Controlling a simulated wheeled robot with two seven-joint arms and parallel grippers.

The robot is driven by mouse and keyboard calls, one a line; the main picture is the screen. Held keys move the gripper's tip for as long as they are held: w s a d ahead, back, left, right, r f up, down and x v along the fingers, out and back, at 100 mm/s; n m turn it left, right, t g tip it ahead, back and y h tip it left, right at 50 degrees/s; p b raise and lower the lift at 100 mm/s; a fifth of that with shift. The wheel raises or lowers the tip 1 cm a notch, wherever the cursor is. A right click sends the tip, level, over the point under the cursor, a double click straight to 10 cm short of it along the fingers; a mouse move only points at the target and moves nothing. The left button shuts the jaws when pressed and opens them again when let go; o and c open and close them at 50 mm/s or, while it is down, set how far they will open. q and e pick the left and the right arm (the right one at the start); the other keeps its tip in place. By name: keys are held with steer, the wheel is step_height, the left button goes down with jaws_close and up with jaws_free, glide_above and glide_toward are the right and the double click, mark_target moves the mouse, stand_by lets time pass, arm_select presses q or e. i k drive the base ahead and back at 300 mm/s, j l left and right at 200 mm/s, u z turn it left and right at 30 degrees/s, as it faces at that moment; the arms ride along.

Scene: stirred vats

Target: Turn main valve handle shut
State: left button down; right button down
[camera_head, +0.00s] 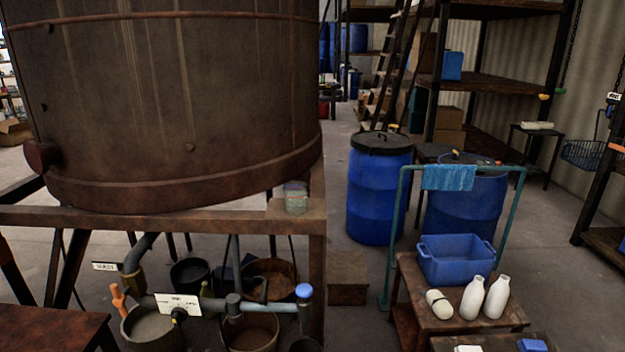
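Pipework runs below a large rusty vat (180,100). An orange handle (118,300) stands roughly upright at the pipe's left end. A blue round cap or knob (304,291) tops the pipe's right end. A small dark knob (179,315) sits under a white label (178,304); another label (107,266) hangs at the upper left. The label text is too small to read, so I cannot tell which part is the main valve handle or whether it is open. Neither of my grippers is in view.
Buckets (153,335) stand under the pipes, inside a rusty frame (150,219) that bears the vat. A small table (459,312) with a blue tub (455,259) and white bottles stands at right. Blue drums (379,190) stand behind. Floor between frame and table is partly clear.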

mark_target(119, 299)
steer(key=u, duration=1.35)
